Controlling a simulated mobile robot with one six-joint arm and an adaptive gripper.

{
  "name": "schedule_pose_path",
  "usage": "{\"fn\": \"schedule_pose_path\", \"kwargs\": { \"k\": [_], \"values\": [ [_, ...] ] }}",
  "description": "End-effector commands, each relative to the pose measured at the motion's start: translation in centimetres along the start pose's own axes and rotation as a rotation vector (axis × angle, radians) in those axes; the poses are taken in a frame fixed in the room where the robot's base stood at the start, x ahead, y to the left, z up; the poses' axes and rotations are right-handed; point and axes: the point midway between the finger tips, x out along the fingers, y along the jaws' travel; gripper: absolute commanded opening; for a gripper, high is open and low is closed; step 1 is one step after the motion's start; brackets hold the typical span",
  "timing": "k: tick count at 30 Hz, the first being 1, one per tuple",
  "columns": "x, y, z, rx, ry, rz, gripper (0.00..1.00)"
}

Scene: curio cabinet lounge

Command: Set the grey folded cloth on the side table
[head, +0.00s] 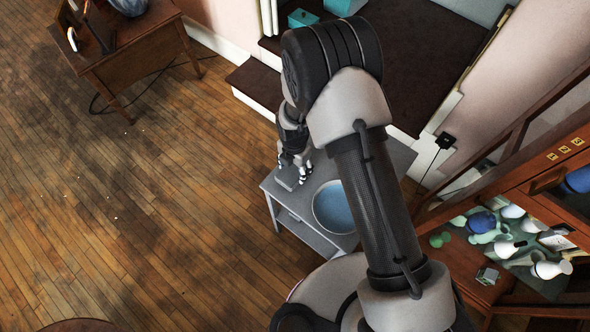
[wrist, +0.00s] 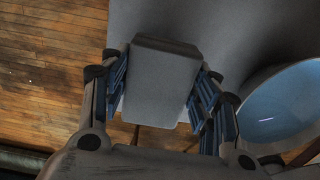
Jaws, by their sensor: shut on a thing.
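The grey folded cloth (wrist: 160,85) sits between the two fingers of my gripper (wrist: 160,105) in the wrist view, and my gripper is shut on it. In the head view the cloth (head: 287,178) shows as a small grey block under my gripper (head: 294,172), at the left part of the grey side table (head: 272,186). The side table top (wrist: 225,25) also shows behind the cloth in the wrist view. I cannot tell whether the cloth touches the tabletop or is just above it.
A wide bowl (head: 334,207) with a blue inside stands on the side table, right of my gripper; it also shows in the wrist view (wrist: 285,105). A glass-topped cabinet (head: 535,205) with curios stands at the right. A wooden desk (head: 135,50) is at the upper left. The floor at left is clear.

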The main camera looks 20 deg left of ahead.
Motion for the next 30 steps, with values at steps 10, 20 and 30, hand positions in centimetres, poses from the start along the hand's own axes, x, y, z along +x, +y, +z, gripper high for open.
{"fn": "schedule_pose_path", "kwargs": {
  "k": [10, 20, 30],
  "values": [
    [2.2, 0.1, 0.0, 0.000, -0.001, 0.001, 0.18],
    [2.3, 0.0, 0.0, 0.000, 0.000, 0.000, 0.70],
    [2.3, 0.0, 0.0, 0.000, 0.000, 0.000, 0.76]
  ]
}}
